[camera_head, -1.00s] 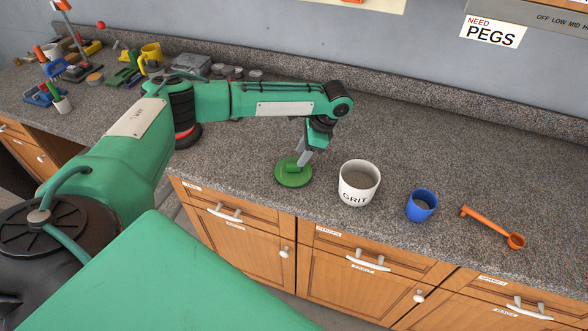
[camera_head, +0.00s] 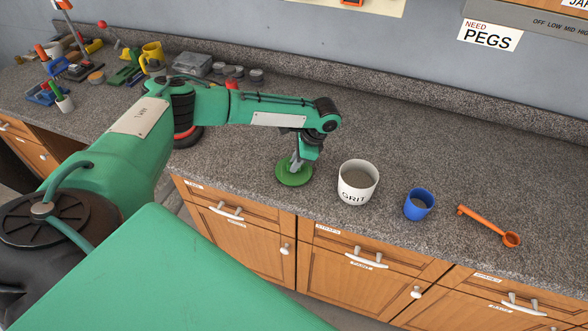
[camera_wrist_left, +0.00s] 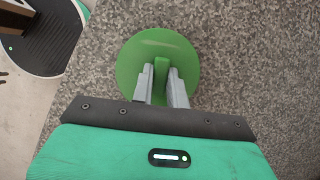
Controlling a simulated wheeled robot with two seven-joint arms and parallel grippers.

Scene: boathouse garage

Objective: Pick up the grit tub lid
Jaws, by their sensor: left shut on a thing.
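The grit tub lid (camera_head: 291,177) is a round green disc with an upright green handle. It lies on the counter to the left of the white tub marked GRIT (camera_head: 357,184), which stands open and filled with grey grit. My left gripper (camera_head: 296,162) is over the lid. In the left wrist view, my left gripper (camera_wrist_left: 161,79) has its two grey fingers shut on the handle of the lid (camera_wrist_left: 134,56). I cannot tell whether the lid is raised at all. My right gripper is not in view.
The counter (camera_head: 430,140) behind the tub is clear.

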